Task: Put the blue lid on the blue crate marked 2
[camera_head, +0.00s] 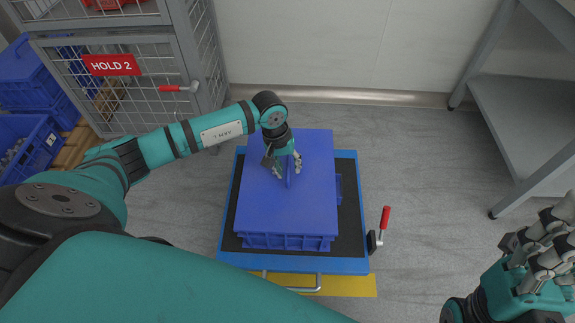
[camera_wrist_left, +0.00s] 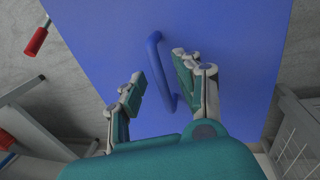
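The flat blue lid (camera_head: 270,212) lies over the blue crate (camera_head: 290,243), whose ribbed front wall shows below the lid's near edge. A part of the crate also shows at the right. I cannot tell whether the lid is fully seated. The mark 2 is not visible. My left gripper (camera_head: 288,170) is at the lid's raised handle. In the left wrist view the blue handle (camera_wrist_left: 160,72) stands between the two fingers, which are apart with gaps on both sides. My right gripper (camera_head: 540,245) is at the lower right, away from the lid, and seems empty.
The crate stands on a blue platform (camera_head: 348,262) with a black top and a red-handled lever (camera_head: 384,220). A mesh cage (camera_head: 150,75) with a HOLD 2 sign is at upper left, with blue crates (camera_head: 35,75) beside it. A grey shelf (camera_head: 525,110) stands at right.

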